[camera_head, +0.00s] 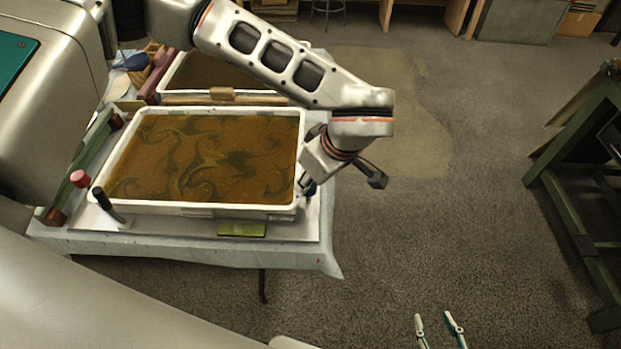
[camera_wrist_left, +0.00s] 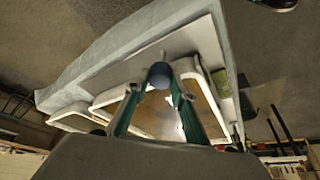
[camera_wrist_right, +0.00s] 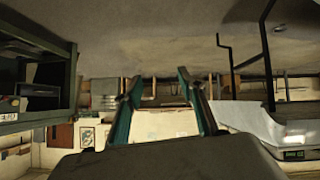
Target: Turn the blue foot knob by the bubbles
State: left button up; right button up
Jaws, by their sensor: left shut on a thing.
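The blue foot knob (camera_wrist_left: 160,74) is a round dark-blue ball at the tray's corner in the left wrist view. My left gripper (camera_wrist_left: 156,88) has its green-lined fingers on either side of the knob and is shut on it. In the head view this gripper (camera_head: 305,189) is at the near right corner of the front tray (camera_head: 210,210), partly hidden by its own wrist. A yellow-green bubble level (camera_head: 242,230) lies on the board in front of the tray. My right gripper (camera_head: 434,317) is open and empty over the floor, with spread fingers in its wrist view (camera_wrist_right: 158,80).
A red knob (camera_head: 79,178) and a black upright post (camera_head: 108,205) stand at the tray's left side. A second tray (camera_head: 175,85) lies behind. A green frame (camera_head: 590,220) stands at the far right. The floor (camera_head: 440,230) between is clear.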

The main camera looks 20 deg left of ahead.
jog(key=shift+w+r, duration=0.1)
jog(key=shift+r, duration=0.05)
pick_arm(q)
jog(key=shift+r+n+g+p, duration=0.1)
jog(key=shift+n+g+p, duration=0.2)
jog(key=shift+n, duration=0.5)
jog(key=n+g+p, duration=0.1)
jog(key=n, duration=0.1)
jog(key=shift+w+n+y, duration=0.15)
jog(key=shift+n+y, duration=0.15)
jog(key=n+g, duration=0.1)
jog(key=n, duration=0.1)
jog(key=shift+n+p, duration=0.35)
jog(key=shift+n, duration=0.05)
jog(key=n+g+p, duration=0.1)
jog(key=n, duration=0.2)
jog(key=shift+w, duration=0.15)
jog(key=shift+n+g+h, duration=0.5)
jog(key=shift+n, duration=0.7)
pick_arm(e)
jog(key=shift+s+a+r, duration=0.2)
jog(key=shift+r, duration=0.3)
jog(key=shift+s+a+r, duration=0.2)
jog(key=shift+r, duration=0.25)
jog(key=shift+w+r, duration=0.15)
jog(key=shift+r, duration=0.2)
